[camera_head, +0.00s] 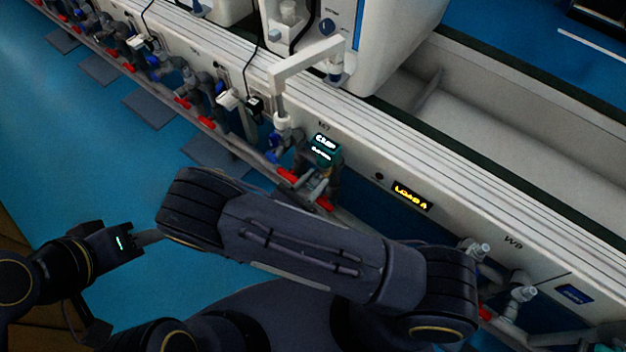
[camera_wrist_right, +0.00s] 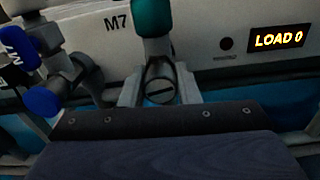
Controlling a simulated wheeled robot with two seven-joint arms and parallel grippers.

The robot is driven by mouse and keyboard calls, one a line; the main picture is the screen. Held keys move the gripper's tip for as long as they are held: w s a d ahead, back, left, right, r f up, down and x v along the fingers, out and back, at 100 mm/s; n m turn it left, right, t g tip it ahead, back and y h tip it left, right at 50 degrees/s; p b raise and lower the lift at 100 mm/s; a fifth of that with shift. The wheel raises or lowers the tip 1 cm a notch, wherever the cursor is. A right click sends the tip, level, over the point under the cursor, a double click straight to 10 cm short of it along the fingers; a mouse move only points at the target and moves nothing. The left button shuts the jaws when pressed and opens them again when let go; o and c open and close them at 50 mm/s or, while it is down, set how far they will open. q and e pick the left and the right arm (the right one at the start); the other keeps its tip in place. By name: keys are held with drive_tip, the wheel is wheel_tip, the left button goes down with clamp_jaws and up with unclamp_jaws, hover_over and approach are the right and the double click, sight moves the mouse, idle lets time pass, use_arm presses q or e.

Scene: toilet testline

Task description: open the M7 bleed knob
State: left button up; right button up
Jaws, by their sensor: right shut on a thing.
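The M7 bleed knob (camera_wrist_right: 160,92) is a grey round part with a dark slot, below a teal housing (camera_wrist_right: 152,17) beside the M7 label in the right wrist view. My right gripper (camera_wrist_right: 160,88) is shut on it, one pale finger on each side. In the head view the teal housing (camera_head: 325,150) carries small white lit text that I cannot read surely. My right gripper (camera_head: 318,184) is just below it, partly hidden by my dark arm. My left gripper (camera_head: 150,238) is at the far left, away from the bench; its jaw opening is not clear.
A blue M7 knob (camera_wrist_right: 17,47) and another blue knob (camera_wrist_right: 42,101) are left of my right gripper. A lit LOAD display (camera_wrist_right: 279,39) is on the panel to the right. Red-handled valves (camera_head: 183,102) line the bench front. The blue floor (camera_head: 60,150) at left is open.

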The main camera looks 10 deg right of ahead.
drive_tip(key=n+p, duration=0.1)
drive_tip(key=n, duration=0.2)
drive_tip(key=shift+r+n, duration=0.1)
drive_tip(key=shift+n, duration=0.3)
drive_tip(key=n+p, duration=0.1)
drive_tip(key=n, duration=0.3)
drive_tip(key=shift+n, duration=0.3)
drive_tip(key=n, duration=0.3)
drive_tip(key=shift+p, duration=0.4)
drive_tip(key=shift+n, duration=2.1)
drive_tip(key=o, duration=1)
